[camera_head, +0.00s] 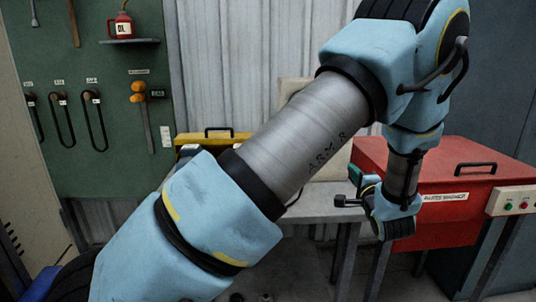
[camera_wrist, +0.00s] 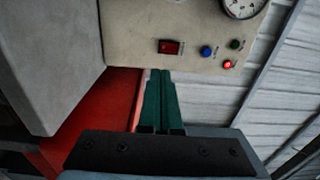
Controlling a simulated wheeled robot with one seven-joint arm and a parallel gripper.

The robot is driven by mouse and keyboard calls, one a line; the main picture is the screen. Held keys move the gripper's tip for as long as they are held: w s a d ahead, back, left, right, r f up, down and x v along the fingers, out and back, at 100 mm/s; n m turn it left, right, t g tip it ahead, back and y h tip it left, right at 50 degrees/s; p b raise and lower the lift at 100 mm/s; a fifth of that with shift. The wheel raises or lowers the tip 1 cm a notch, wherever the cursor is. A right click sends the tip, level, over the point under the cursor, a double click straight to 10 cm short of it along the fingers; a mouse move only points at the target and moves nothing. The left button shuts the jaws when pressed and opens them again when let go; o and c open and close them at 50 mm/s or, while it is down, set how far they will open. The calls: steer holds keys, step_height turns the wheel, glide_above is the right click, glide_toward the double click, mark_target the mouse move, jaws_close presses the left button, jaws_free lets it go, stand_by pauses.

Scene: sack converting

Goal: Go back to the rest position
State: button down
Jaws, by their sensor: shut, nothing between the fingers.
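My gripper (camera_wrist: 161,82) shows in the wrist view as two dark green fingers lying side by side, shut with nothing between them. The fingers point toward a beige panel (camera_wrist: 130,35), and the distance to it is hard to judge. In the head view my blue and grey arm crosses the picture from lower left to upper right, then bends down. The gripper end (camera_head: 356,176) hangs in front of the grey table and beside the red machine, partly hidden by my own wrist.
A red machine (camera_head: 435,170) with a black handle and a button box (camera_head: 512,201) stands at right. A grey table (camera_head: 318,204) and a yellow case (camera_head: 215,139) are behind my arm. A green tool board (camera_head: 95,165) is at left. The panel carries a red switch (camera_wrist: 169,47) and gauge (camera_wrist: 240,5).

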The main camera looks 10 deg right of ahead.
steer(key=w+a+n+g, duration=0.4)
steer(key=w+a, duration=0.3)
steer(key=a, duration=0.1)
steer(key=s+a+n+g+p, duration=0.15)
steer(key=a+n+g, duration=0.35)
steer(key=a, duration=0.7)
steer(key=s+a+n+g+y+p, duration=0.1)
steer(key=s+a+n+g, duration=0.6)
steer(key=s+a, duration=1)
steer(key=a+n+y, duration=0.1)
steer(key=a+n, duration=0.1)
steer(key=a, duration=0.2)
steer(key=shift+s+a+r+p, duration=0.3)
steer(key=shift+s+a+r, duration=0.05)
steer(key=c, duration=1.6)
jaws_free()
